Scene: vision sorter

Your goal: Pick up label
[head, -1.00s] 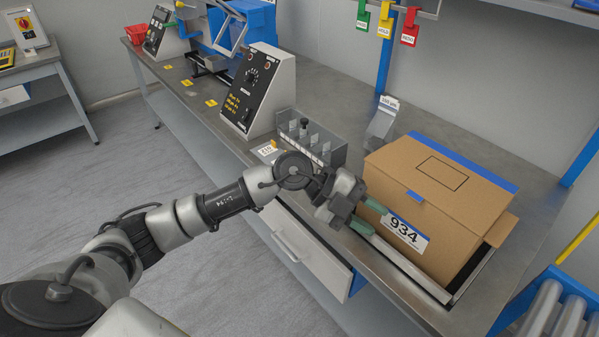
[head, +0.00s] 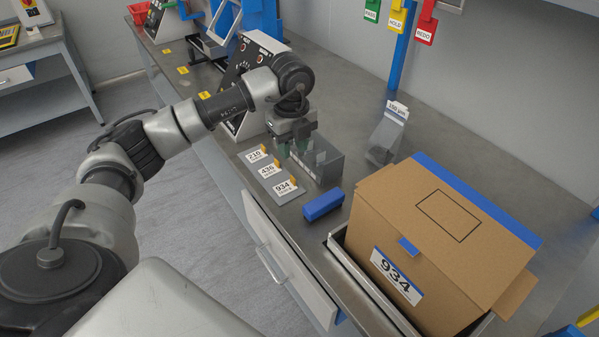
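Three number cards lie in a row on the bench, left of a grey divided holder: label 210 (head: 255,156), label 436 (head: 268,170) and label 934 (head: 286,189). The divided holder (head: 326,169) has clear upright dividers. My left gripper (head: 295,149) points down over the holder, its greenish fingertips apart at the dividers. It looks open, and I see no card between the fingers. A cardboard box (head: 430,240) with a 934 label (head: 396,276) on its front stands at the right. My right gripper is not in view.
A blue block (head: 323,204) lies between the cards and the box tray (head: 372,288). A clear stand (head: 387,134) is behind the box. A control panel (head: 243,85) stands behind my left arm. Green, yellow and red tags hang above. The bench between stand and panel is clear.

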